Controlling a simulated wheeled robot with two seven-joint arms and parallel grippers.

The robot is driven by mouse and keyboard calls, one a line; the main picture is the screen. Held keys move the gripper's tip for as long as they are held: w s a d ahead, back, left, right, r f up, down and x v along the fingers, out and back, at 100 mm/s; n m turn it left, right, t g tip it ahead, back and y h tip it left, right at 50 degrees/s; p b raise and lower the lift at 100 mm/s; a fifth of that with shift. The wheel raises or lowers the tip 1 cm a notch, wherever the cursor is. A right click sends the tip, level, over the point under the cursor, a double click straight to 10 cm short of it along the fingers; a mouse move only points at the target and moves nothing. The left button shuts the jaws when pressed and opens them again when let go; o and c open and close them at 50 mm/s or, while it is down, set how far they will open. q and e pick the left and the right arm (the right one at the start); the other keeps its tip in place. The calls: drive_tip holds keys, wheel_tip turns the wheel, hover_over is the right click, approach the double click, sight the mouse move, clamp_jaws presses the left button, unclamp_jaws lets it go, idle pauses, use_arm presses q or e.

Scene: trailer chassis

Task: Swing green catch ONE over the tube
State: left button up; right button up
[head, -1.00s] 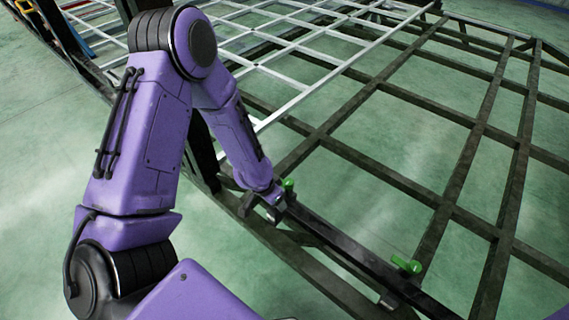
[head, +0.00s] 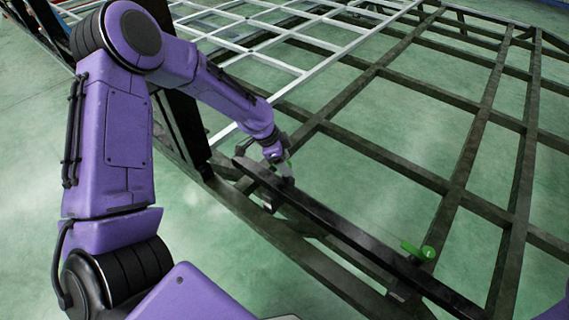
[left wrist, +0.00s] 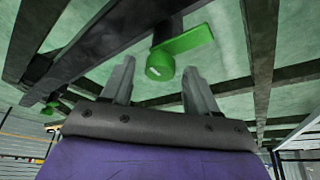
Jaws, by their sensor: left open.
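A long black tube (head: 345,228) lies along the dark chassis edge and also shows in the left wrist view (left wrist: 112,42). A green catch (head: 290,155) at its far end is mostly hidden by my left gripper (head: 282,172). In the left wrist view a green catch (left wrist: 183,44) has a round end with one white mark and a flat arm pointing right. It shows between my open fingers, just beyond their tips; I cannot tell if they touch it. Another green catch (head: 420,250) sits farther along the tube. My right gripper is not in view.
Dark chassis beams (head: 400,178) form a grid with open gaps over the green floor. A light metal frame (head: 305,72) lies beyond. A dark upright post (head: 182,120) stands close behind my left arm.

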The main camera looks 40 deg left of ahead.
use_arm(q)
drive_tip(key=shift+c, duration=0.2)
drive_tip(key=c, duration=1)
drive_tip(key=shift+o, duration=0.2)
drive_tip(key=shift+r+n+p, duration=0.15)
drive_tip(key=shift+n+p, duration=0.55)
drive_tip(key=shift+p, duration=0.25)
drive_tip(key=n+y+p, duration=0.1)
drive_tip(key=n+p, duration=0.2)
drive_tip(key=n+t+y+p, duration=0.1)
drive_tip(key=n+p, duration=0.2)
drive_tip(key=n+y+p, duration=0.1)
drive_tip(key=n+p, duration=0.2)
drive_tip(key=p, duration=0.1)
drive_tip(key=shift+s+d+n+t+y, duration=0.1)
drive_tip(key=shift+d+n+t+y, duration=0.2)
drive_tip(key=shift+y, duration=0.1)
drive_tip(key=n+y+p, duration=0.1)
drive_tip(key=n+p, duration=0.1)
drive_tip(key=n, duration=0.1)
drive_tip(key=shift+d+n+p, duration=0.1)
drive_tip(key=shift+n+p, duration=0.2)
drive_tip(key=shift+p, duration=0.1)
drive_tip(key=shift+d+n+g+y+p, duration=0.1)
drive_tip(key=shift+n+g+y+p, duration=0.55)
drive_tip(key=shift+n, duration=0.95)
drive_tip(key=shift+f, duration=0.2)
